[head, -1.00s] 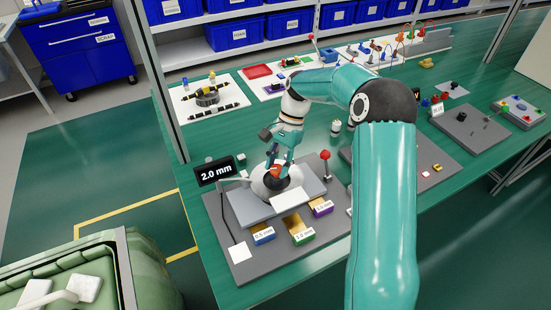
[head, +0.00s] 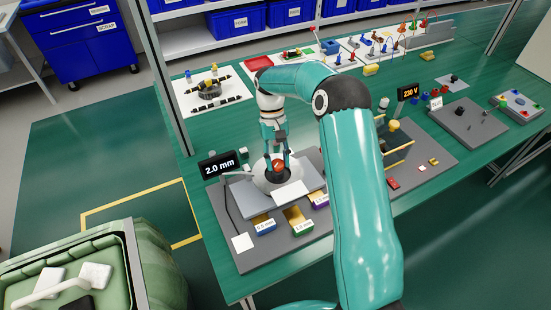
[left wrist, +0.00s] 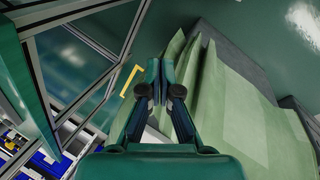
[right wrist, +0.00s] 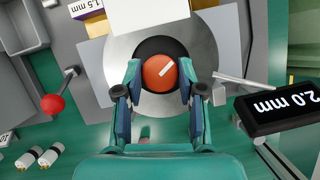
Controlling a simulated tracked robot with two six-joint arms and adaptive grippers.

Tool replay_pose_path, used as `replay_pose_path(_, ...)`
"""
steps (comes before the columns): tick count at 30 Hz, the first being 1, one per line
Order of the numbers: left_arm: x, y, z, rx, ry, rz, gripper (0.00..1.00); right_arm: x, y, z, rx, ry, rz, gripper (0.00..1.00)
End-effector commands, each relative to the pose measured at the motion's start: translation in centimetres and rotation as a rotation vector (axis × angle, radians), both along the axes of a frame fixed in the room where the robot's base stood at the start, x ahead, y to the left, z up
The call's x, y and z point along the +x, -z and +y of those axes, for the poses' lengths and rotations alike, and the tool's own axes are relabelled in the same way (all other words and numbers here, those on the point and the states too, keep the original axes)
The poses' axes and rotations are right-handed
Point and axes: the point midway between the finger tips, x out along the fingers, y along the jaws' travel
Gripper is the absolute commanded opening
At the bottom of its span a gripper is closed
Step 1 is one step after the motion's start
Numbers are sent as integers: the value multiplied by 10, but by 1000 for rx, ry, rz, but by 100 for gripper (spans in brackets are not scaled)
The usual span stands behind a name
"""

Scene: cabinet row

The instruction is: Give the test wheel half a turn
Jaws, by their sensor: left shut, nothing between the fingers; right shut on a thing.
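The test wheel (right wrist: 112,66) is a light grey disc with a black hub and an orange-red knob (right wrist: 160,73) marked by a white line. In the right wrist view the line points up and to the right. In the head view the wheel (head: 262,182) sits on a grey block, partly hidden by my fingers. My right gripper (head: 277,164) points down from above and is shut on the knob, one finger on each side. My left gripper (left wrist: 160,72) is shut and empty, away from the bench, and is outside the head view.
A display (head: 219,164) reads "2.0 mm" left of the wheel. A white card (right wrist: 150,15) and labelled blocks (head: 299,218) lie in front of it. A red-balled lever (right wrist: 52,104) stands close by. Green folded sides (left wrist: 235,115) are beside my left gripper.

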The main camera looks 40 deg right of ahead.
Motion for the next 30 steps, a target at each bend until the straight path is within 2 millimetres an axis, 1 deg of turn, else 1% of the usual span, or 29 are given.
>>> replay_pose_path(1,0,-1,0,0,0,0,0,7,-4,-1,-10,-43,-26,4)
replay_pose_path(21,0,4,0,0,0,0,0,8,-5,4,-11,-681,-27,4)
replay_pose_path(30,0,9,0,0,0,0,0,8,-5,6,-12,-915,-26,4)
